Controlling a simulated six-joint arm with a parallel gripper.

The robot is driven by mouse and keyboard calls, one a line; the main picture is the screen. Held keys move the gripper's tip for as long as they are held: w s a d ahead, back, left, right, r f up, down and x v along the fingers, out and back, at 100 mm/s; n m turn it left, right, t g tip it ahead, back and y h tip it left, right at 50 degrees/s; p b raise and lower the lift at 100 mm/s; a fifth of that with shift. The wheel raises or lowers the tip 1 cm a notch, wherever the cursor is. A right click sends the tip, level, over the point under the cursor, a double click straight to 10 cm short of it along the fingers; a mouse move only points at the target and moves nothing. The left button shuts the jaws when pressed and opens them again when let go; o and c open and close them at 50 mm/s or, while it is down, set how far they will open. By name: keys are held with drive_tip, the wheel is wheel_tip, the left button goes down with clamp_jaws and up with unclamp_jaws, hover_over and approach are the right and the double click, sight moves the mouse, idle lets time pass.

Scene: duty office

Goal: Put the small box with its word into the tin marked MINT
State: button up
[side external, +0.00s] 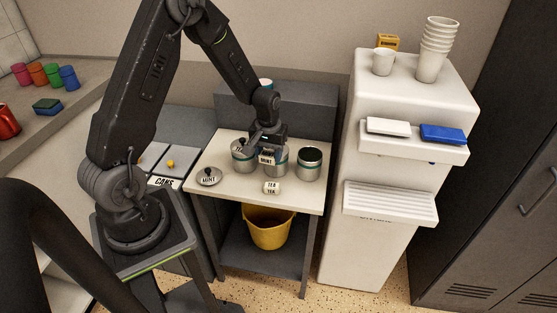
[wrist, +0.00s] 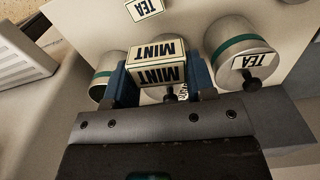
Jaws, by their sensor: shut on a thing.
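My gripper (side external: 267,147) is shut on a small box marked MINT (side external: 266,160) over the row of tins. In the wrist view the box (wrist: 156,65) sits between the jaws (wrist: 160,82), its word on two faces. The left tin (side external: 244,167), at right in the wrist view (wrist: 236,42), has a knobbed lid marked TEA (wrist: 253,62). The middle tin (side external: 282,170) is largely behind the box and gripper; its marking is unreadable. The right tin (side external: 309,171) stands open, with a dark inside. A knobbed lid marked MINT (side external: 208,177) lies on the table, left of the tins.
A small box marked TEA (side external: 272,188) lies on the table (side external: 240,190) before the tins. It also shows in the wrist view (wrist: 144,8). A grey back panel (side external: 305,117) rises behind the tins. A white dispenser (side external: 412,125) stands right. A yellow bucket (side external: 268,230) is below.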

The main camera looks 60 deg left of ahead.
drive_tip(key=shift+a, duration=0.1)
drive_tip(key=w+d+r, duration=0.2)
drive_tip(key=w+r, duration=0.1)
drive_tip(key=w, duration=0.4)
drive_tip(key=w+d+r, duration=0.2)
drive_tip(key=w+r, duration=0.2)
drive_tip(key=w, duration=0.3)
drive_tip(key=shift+f, duration=2.7)
drive_tip(key=o, duration=1)
